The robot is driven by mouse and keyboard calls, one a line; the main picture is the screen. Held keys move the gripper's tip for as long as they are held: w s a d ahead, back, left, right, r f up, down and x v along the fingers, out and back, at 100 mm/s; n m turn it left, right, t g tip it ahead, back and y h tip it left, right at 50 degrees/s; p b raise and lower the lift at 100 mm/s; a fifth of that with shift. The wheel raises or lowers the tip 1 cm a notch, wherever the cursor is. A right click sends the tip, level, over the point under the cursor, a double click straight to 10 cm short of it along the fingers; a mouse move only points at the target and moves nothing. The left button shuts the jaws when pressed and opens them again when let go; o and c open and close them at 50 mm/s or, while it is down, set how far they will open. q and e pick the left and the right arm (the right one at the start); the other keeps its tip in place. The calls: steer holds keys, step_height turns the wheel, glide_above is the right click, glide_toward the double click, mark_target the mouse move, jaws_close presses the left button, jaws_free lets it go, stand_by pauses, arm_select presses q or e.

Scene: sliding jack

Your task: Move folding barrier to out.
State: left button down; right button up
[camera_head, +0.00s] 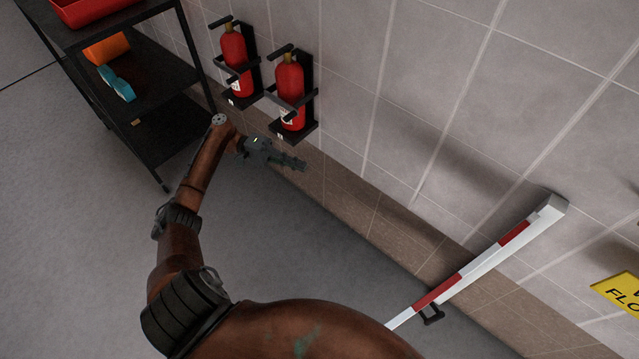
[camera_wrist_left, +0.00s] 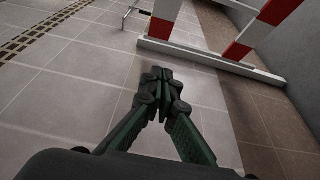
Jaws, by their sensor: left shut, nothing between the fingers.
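The folding barrier (camera_head: 470,270) shows in the head view as a white bar with red bands along the tiled wall, at the lower right. My own arm hides its near end. In the left wrist view the barrier (camera_wrist_left: 210,62) stands ahead on the floor, with a white base rail and red-and-white slanted parts. My left gripper (camera_head: 303,165) is in front of the wall below the fire extinguishers, apart from the barrier. It is shut and empty, and its closed fingers (camera_wrist_left: 158,75) point toward the barrier in the wrist view. My right gripper is not in view.
Two red fire extinguishers (camera_head: 290,90) hang on the wall beyond my left gripper. A black shelf rack (camera_head: 165,125) with coloured items stands at the upper left. A yellow sign (camera_head: 619,290) is at the right edge. Floor (camera_head: 75,220) at the left is clear.

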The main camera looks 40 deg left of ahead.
arm_select(q)
steer(key=s+d+p, duration=0.1)
steer(key=d, duration=0.9)
steer(key=shift+s+d, duration=0.3)
steer(key=shift+f, duration=0.1)
